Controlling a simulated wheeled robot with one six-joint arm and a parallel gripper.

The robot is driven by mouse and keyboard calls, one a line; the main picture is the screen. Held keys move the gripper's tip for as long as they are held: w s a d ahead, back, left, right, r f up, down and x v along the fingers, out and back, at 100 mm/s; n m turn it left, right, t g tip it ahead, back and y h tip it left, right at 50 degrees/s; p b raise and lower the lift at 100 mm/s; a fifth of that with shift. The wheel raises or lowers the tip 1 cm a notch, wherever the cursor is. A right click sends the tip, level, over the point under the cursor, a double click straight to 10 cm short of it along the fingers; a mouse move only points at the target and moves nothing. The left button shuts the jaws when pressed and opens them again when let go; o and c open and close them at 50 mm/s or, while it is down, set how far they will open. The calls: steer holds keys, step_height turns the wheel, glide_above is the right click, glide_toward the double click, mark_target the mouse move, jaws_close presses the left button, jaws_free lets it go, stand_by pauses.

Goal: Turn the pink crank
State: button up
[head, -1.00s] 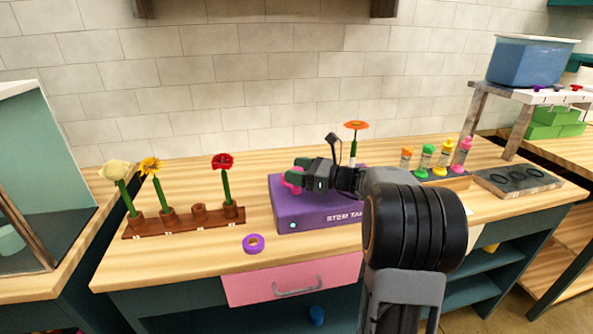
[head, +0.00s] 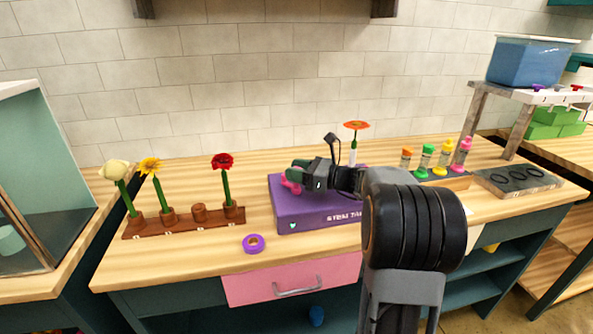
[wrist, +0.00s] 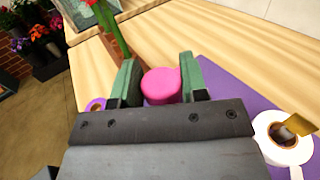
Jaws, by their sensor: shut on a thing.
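The pink crank (head: 290,184) stands at the left part of the purple box (head: 318,214), which has white lettering on its front. My gripper (head: 294,174) reaches in from the right over the box. In the wrist view the crank's round pink knob (wrist: 161,85) sits between the two green fingers of my gripper (wrist: 161,82), which is shut on it. The crank's lower part is hidden. An orange flower (head: 356,125) on a stem stands at the box behind my arm, which hides part of the box.
A brown rack (head: 182,222) with several holders and three flowers stands left. A purple tape roll (head: 253,243) lies near the front edge. Several coloured bottles (head: 428,158) stand right. A white roll (wrist: 282,139) is beside my gripper.

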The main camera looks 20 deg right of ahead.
steer(key=shift+m+t+h, duration=0.3)
steer(key=shift+t, duration=0.1)
steer(key=shift+f+m+t+h+b, duration=0.1)
steer(key=shift+m+t+h+b, duration=0.6)
steer(key=shift+m+t+h, duration=0.4)
steer(key=m+h+b, duration=0.1)
steer(key=m+t+h+b, duration=0.1)
steer(key=h, duration=0.1)
steer(key=shift+a+f+t+h+b, duration=0.1)
steer(key=shift+f+t+h+b, duration=0.05)
steer(key=shift+t+h+b, duration=0.2)
steer(key=m+t+h+b, duration=0.1)
steer(key=m+h+b, duration=0.1)
steer(key=h+b, duration=0.1)
steer(key=shift+m+h+b, duration=0.35)
steer(key=shift+m+b, duration=0.05)
steer(key=shift+b, duration=0.45)
steer(key=shift+m+h+b, duration=0.5)
steer(key=shift+h+b, duration=0.3)
steer(key=shift+b, duration=0.15)
steer(key=shift+r, duration=0.25)
steer(key=o, duration=0.9)
